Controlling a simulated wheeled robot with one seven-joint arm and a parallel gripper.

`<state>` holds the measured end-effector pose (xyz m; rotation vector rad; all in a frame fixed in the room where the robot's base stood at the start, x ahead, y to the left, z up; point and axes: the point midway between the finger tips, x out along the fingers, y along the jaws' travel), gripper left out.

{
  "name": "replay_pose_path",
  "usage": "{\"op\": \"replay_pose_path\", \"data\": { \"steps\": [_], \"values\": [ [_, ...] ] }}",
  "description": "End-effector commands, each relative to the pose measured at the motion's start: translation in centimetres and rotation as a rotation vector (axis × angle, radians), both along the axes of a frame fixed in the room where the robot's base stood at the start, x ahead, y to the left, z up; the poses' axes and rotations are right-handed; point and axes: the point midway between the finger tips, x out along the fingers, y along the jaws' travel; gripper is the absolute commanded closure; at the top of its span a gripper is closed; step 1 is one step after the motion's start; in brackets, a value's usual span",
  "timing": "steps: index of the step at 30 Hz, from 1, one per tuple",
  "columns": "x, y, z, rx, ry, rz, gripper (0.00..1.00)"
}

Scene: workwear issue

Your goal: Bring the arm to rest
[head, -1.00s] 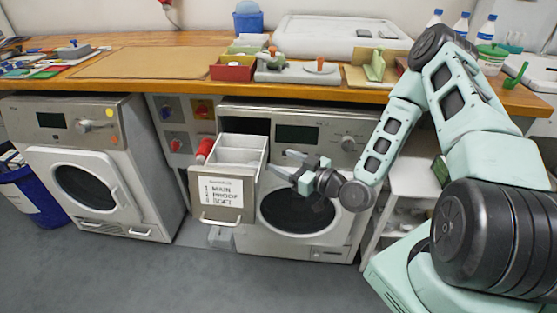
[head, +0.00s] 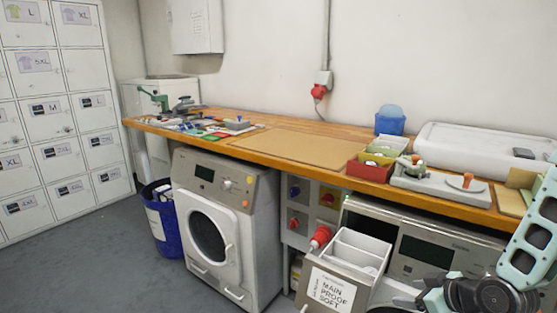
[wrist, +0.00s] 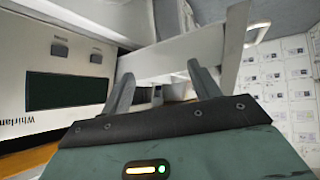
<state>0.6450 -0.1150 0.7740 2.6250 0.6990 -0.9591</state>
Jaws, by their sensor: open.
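My gripper (wrist: 160,82) shows in the wrist view with its two grey fingers apart and nothing between them. In the head view, my pale green arm is cut off at the right edge, and its dark wrist shows at the lower right. The gripper there is just right of the pulled-out detergent drawer (head: 331,288), labelled MAIN PROOF SOFT. In the wrist view, a pale drawer wall (wrist: 235,45) stands beyond the fingers. I cannot tell whether they touch it.
The right washer's panel (head: 428,252) is close to the gripper; it also shows in the wrist view (wrist: 65,87). The wooden worktop (head: 225,143) runs above both machines. A blue bin (head: 162,225) stands at left, before lockers (head: 50,120). The floor at lower left is clear.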

Motion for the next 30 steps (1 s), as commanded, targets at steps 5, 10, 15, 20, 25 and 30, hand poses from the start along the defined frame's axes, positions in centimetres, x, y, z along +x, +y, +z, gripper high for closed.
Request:
{"op": "replay_pose_path", "data": {
  "steps": [5, 10, 15, 20, 25, 30],
  "values": [
    [-1.6, -1.8, 3.5, -0.147, 0.204, -0.108, 0.38],
    [-4.5, -2.6, 7.8, -0.197, 0.365, -0.276, 0.38],
    [-7.7, -2.1, 11.5, -0.174, 0.483, -0.418, 0.38],
    [-10.7, -1.0, 14.3, -0.124, 0.573, -0.516, 0.38],
    [-13.3, 3.4, 17.5, -0.128, 0.645, -0.447, 0.38],
    [-16.7, 10.0, 20.5, -0.208, 0.684, -0.240, 0.38]
  ]
}}
